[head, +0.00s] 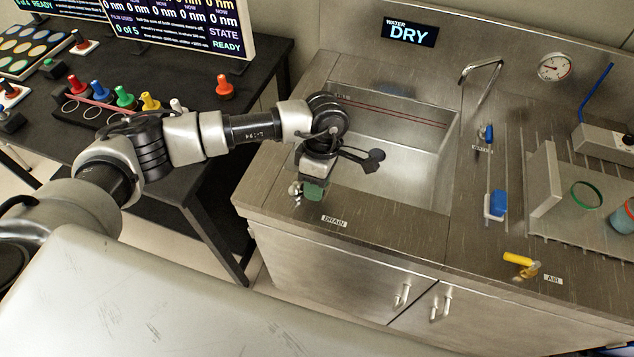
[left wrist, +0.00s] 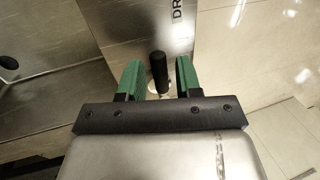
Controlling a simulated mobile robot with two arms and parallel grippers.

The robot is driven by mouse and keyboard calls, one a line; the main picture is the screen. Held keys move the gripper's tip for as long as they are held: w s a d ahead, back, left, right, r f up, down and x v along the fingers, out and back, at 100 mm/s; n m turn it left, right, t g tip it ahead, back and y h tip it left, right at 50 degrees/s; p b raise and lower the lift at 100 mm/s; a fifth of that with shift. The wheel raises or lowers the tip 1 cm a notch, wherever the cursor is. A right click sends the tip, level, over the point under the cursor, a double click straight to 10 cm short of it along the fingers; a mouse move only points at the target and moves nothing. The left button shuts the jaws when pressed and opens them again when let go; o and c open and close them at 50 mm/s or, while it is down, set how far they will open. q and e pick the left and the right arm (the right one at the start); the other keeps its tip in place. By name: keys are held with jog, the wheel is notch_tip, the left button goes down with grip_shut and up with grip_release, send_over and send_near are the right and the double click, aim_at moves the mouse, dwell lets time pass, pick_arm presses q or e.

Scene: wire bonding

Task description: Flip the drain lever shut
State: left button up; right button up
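The drain lever (left wrist: 159,72) is a black rod on a pale round base, seen in the left wrist view between the two green fingers of my left gripper (left wrist: 158,78). A gap shows on each side of the rod, so the gripper is open around it, not clamped. In the head view my left gripper (head: 312,191) points down at the front left rim of the sink, beside the DRAIN label (head: 334,221). There the gripper hides most or all of the lever. My right gripper is not in view.
The steel sink basin (head: 400,150) lies just behind the gripper, and the display above it reads DRY. A faucet (head: 482,72), a blue-handled valve (head: 496,205) and a yellow air lever (head: 518,259) are to the right. A dark table (head: 190,185) stands at the left.

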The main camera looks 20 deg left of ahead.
pick_arm(q)
jog(key=shift+o, duration=0.4)
jog(key=shift+w+r, duration=0.15)
jog(key=shift+r, duration=0.15)
jog(key=b+v, duration=0.2)
jog(key=v, duration=0.8)
jog(key=shift+b, duration=0.3)
